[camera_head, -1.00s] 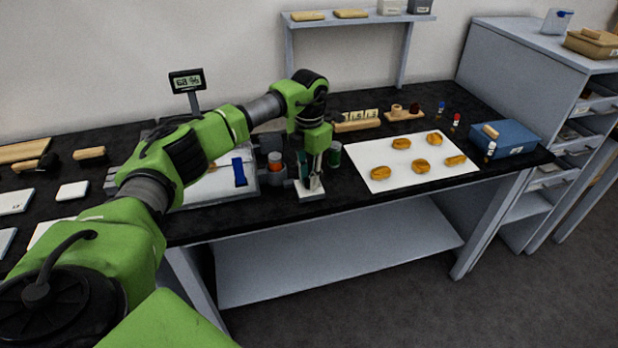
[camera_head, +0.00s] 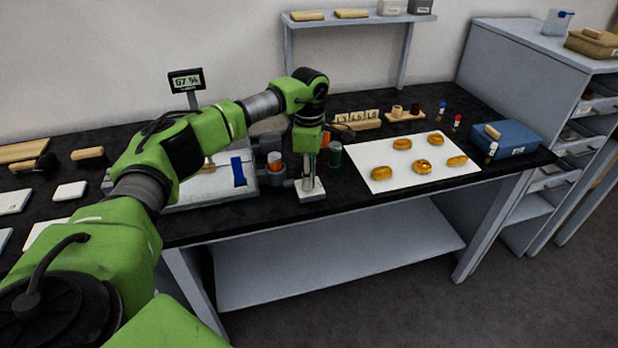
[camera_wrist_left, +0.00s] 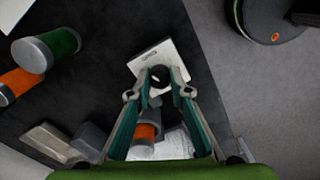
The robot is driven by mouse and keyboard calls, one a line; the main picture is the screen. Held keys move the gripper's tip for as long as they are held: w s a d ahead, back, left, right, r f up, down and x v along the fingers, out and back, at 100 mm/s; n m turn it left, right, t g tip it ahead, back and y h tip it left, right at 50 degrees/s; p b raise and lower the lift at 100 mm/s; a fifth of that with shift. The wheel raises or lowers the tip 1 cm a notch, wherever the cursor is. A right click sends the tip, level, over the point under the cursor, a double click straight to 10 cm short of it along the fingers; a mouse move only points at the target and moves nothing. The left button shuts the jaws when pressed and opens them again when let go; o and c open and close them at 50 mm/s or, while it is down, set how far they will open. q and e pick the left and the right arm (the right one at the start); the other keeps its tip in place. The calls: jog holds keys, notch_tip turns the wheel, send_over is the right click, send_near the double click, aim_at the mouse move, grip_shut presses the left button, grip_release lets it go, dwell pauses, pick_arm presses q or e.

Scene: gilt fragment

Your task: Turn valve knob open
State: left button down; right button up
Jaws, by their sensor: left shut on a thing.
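A white block (camera_head: 311,194) stands near the front edge of the black bench in the head view. It also shows in the left wrist view (camera_wrist_left: 148,59), with small lettering on its top. A dark round valve knob (camera_wrist_left: 160,74) is at this block, between the fingertips in the wrist view. My left gripper (camera_wrist_left: 160,86) points down and is shut on the knob, with its teal-lined fingers on both sides. In the head view the left gripper (camera_head: 309,178) hides the knob. My right gripper is in neither view.
A tilted grey unit with a blue strip (camera_head: 238,172) is to the left. A white sheet (camera_head: 398,172) with several golden pieces lies to the right. The bench's front edge is close.

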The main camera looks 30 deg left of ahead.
pick_arm(q)
jog(key=shift+w+r+m, duration=0.1)
jog(key=shift+r+m, duration=0.05)
jog(key=shift+m, duration=1.75)
jog(key=c, duration=1.8)
grip_release()
jog(key=shift+c, duration=0.2)
notch_tip(320, 180, up, 12)
